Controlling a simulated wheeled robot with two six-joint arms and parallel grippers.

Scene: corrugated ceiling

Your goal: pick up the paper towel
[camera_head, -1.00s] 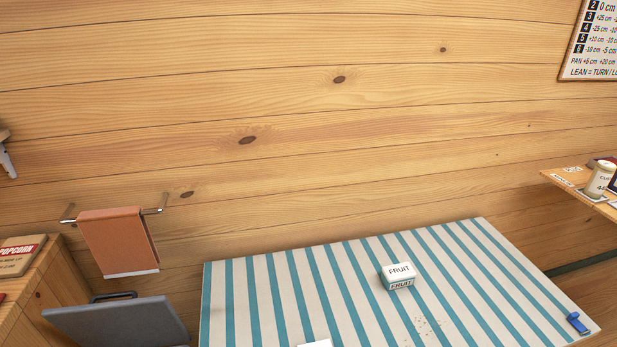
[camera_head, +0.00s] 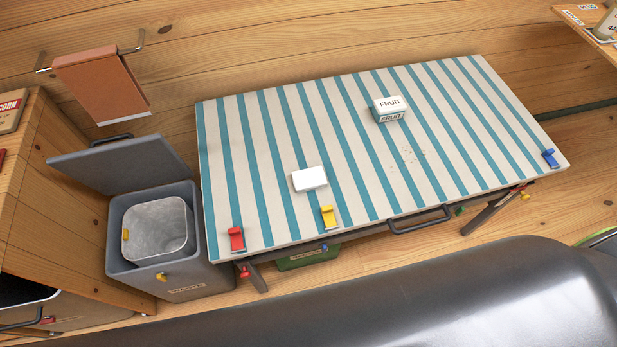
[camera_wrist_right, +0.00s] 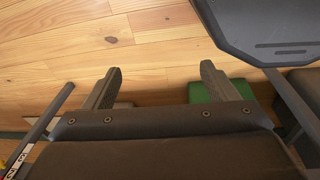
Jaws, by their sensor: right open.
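A small white folded pad (camera_head: 309,179), perhaps the paper towel, lies flat on the blue-and-white striped table (camera_head: 290,130), left of its middle. An orange-brown towel (camera_head: 100,84) with a white lower edge hangs from a wall rail at the upper left. My right gripper (camera_wrist_right: 159,82) is open and empty in the right wrist view, over wooden planks, with a green box behind its right finger. The white pad does not show in that view. My left gripper is not in view.
A white FRUIT box (camera_head: 389,108) stands toward the table's back. Red (camera_head: 236,238), yellow (camera_head: 328,216) and blue (camera_head: 549,158) clips sit along the front edge. An open grey waste bin (camera_head: 157,235) stands left of the table. The table's middle is mostly clear.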

